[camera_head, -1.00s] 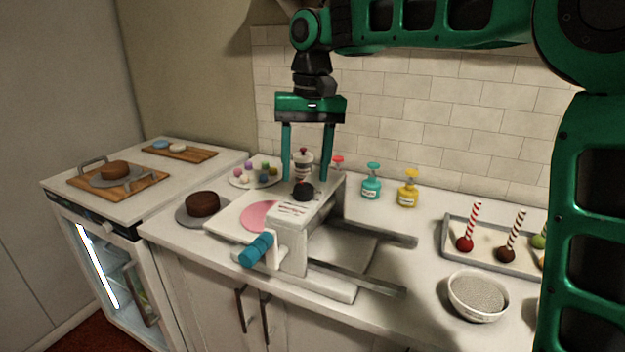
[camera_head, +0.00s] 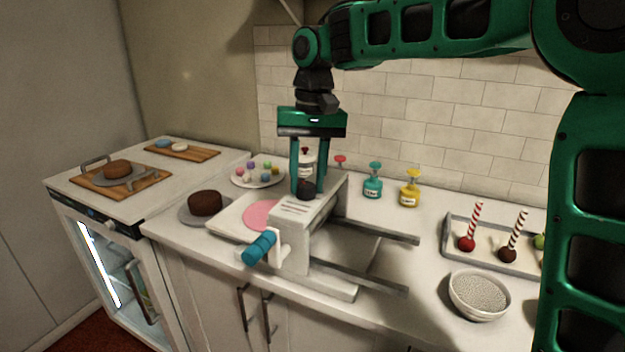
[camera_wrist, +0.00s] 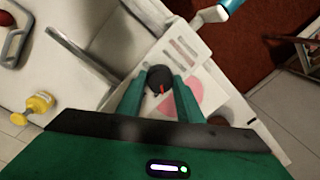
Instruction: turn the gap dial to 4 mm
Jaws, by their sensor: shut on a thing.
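The gap dial is a black round knob (camera_head: 306,188) on top of the white sheeter machine (camera_head: 292,214). My green gripper (camera_head: 308,190) points straight down over it, with one finger on each side. In the wrist view the fingers (camera_wrist: 158,88) are shut on the dial (camera_wrist: 158,76), which has a red pointer mark. Printed marks lie on the white top beside the dial, too small to read. A pink round sheet (camera_head: 259,215) lies on the machine's white bed. The blue-handled crank (camera_head: 259,247) sticks out at the front.
A plate of colored balls (camera_head: 257,174), a chocolate cake (camera_head: 205,203) and a white canister (camera_head: 307,163) stand close by. Teal (camera_head: 373,186) and yellow (camera_head: 410,191) bottles stand behind right. A bowl (camera_head: 479,293) and a tray (camera_head: 456,257) of cake pops are right.

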